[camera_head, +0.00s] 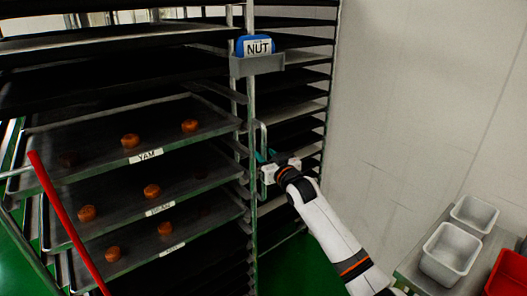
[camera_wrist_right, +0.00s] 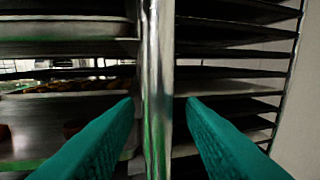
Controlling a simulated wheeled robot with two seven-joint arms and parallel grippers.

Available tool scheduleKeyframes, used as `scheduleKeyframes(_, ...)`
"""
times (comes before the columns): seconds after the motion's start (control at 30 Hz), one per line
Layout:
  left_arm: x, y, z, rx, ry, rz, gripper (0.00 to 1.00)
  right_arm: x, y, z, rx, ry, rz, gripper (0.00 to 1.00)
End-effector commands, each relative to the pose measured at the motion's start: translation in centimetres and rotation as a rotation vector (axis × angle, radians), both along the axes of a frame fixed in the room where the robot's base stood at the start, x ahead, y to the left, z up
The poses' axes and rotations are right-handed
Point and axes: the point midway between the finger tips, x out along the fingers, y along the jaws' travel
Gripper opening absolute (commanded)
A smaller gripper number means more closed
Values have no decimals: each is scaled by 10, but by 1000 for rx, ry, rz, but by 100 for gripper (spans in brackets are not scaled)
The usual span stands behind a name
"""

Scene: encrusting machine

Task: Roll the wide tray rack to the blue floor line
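The wide tray rack (camera_head: 250,105) is a tall metal frame with many dark tray levels, filling the left and middle of the head view. A vertical metal handle (camera_head: 262,138) stands out from its post. My right gripper (camera_head: 262,157) is at this handle. In the right wrist view its two teal fingers (camera_wrist_right: 160,103) are open on either side of a vertical metal bar (camera_wrist_right: 158,60), with small gaps showing at both sides. Whether the bar lies fully between the fingertips or just beyond them is unclear. My left gripper and the blue floor line are not in view.
Labelled trays (camera_head: 100,165) with brown pieces jut out at the left. A blue item marked NUT sits in a grey holder (camera_head: 257,65). A red bar (camera_head: 65,220) slants at lower left. White bins (camera_head: 450,254) and a red bin (camera_head: 508,272) are at lower right, near a pale wall (camera_head: 420,90).

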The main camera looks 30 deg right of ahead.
Motion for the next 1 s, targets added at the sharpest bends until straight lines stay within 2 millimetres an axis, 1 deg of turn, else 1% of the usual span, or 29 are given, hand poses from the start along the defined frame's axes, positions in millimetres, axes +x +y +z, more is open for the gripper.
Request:
scheduleKeyframes(0.03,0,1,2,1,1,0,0,7,-1,1,2,1,-1,36)
scheduleKeyframes(0.1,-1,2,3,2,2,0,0,13,-2,0,2,1,0,36)
scheduleKeyframes(0.2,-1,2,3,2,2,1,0,19,-2,0,1,1,0,36)
scheduleKeyframes(0.53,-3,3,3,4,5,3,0,22,-3,-1,0,1,0,36)
scheduleKeyframes(0.57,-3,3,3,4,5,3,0,22,-3,-1,0,1,0,34)
scheduleKeyframes(0.7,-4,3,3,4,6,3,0,22,-3,-1,0,1,0,12)
scheduleKeyframes(0.77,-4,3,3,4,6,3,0,22,-3,-1,0,1,0,2)
scheduleKeyframes(0.8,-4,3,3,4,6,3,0,22,-3,-1,0,1,0,0)
scheduleKeyframes(1.0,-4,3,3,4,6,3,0,22,-3,-1,0,1,0,0)
